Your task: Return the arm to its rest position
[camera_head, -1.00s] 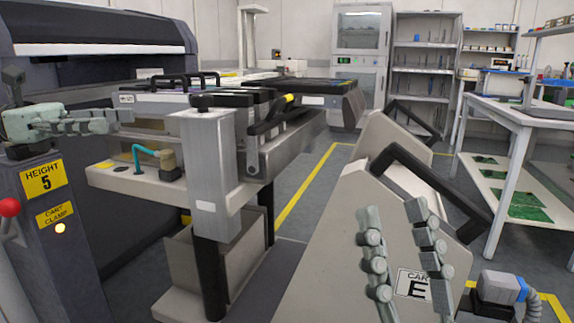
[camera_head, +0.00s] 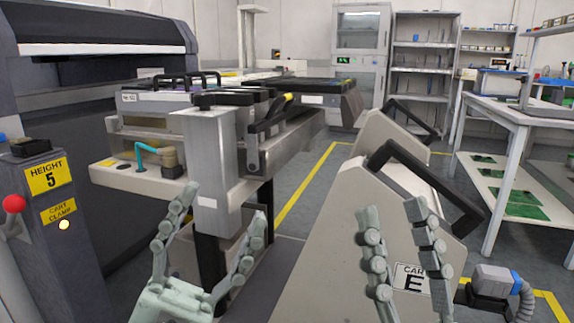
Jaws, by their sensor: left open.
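My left gripper (camera_head: 218,205) is at the lower left of centre in the head view, fingers pointing up and spread wide. It is open and empty, in front of the grey post (camera_head: 207,150) of the feeder machine. My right gripper (camera_head: 390,210) is at the lower right, fingers up and apart, with nothing between them. It is in front of the light cart marked E (camera_head: 345,215). Whether either gripper touches what is behind it cannot be told. The arm links are mostly out of view.
The control post labelled Height 5 (camera_head: 50,215), with a red knob (camera_head: 13,203), stands at the left. A white bench (camera_head: 510,112) is at the right and metal shelves (camera_head: 423,75) at the back. Floor with yellow lines (camera_head: 300,190) is free between the machine and the cart.

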